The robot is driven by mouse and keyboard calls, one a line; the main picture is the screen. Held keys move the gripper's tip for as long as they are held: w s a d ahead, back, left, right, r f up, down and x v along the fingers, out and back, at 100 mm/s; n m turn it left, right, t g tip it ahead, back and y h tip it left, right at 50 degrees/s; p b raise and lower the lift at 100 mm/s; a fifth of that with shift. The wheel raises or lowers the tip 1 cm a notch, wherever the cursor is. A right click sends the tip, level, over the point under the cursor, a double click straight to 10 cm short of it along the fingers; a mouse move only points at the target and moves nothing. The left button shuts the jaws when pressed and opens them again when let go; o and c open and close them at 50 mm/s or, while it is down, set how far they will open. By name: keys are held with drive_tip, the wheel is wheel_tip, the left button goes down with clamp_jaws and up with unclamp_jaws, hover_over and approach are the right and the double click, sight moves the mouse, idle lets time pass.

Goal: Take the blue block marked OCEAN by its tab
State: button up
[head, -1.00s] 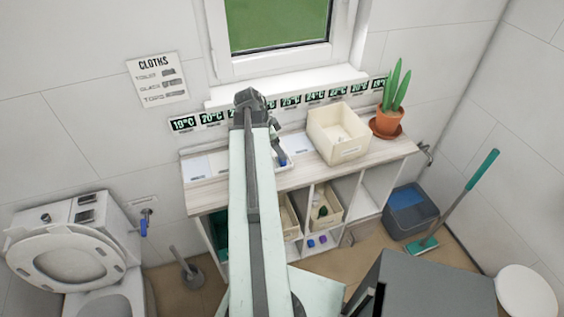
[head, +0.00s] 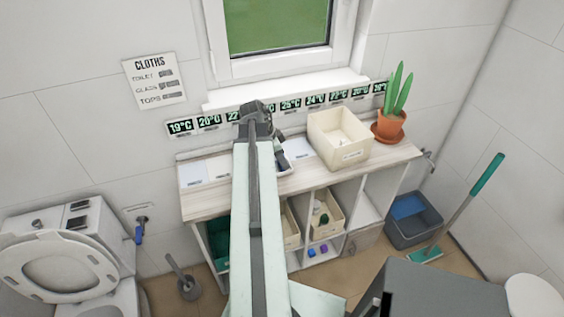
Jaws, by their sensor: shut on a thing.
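My gripper (head: 281,160) is at the far end of my arm, low over the white tray strip on top of the cart, left of the cream bin. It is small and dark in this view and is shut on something. A blue piece showed at its tips a second ago, and now it is mostly hidden by the jaws. I cannot read any OCEAN mark or make out a tab. A small blue block (head: 311,252) and a purple block (head: 323,248) lie on the cart's lower shelf, apart from my gripper.
A cream bin (head: 355,154) and a potted plant (head: 389,126) stand at the right of the cart top (head: 215,205). A row of temperature cards lines the wall behind. A toilet is at left, a grey bucket (head: 417,231) and mop at right.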

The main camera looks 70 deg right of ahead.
wheel_tip(320, 180, up, 10)
drive_tip(key=p, duration=1)
drive_tip(key=shift+r, duration=0.1)
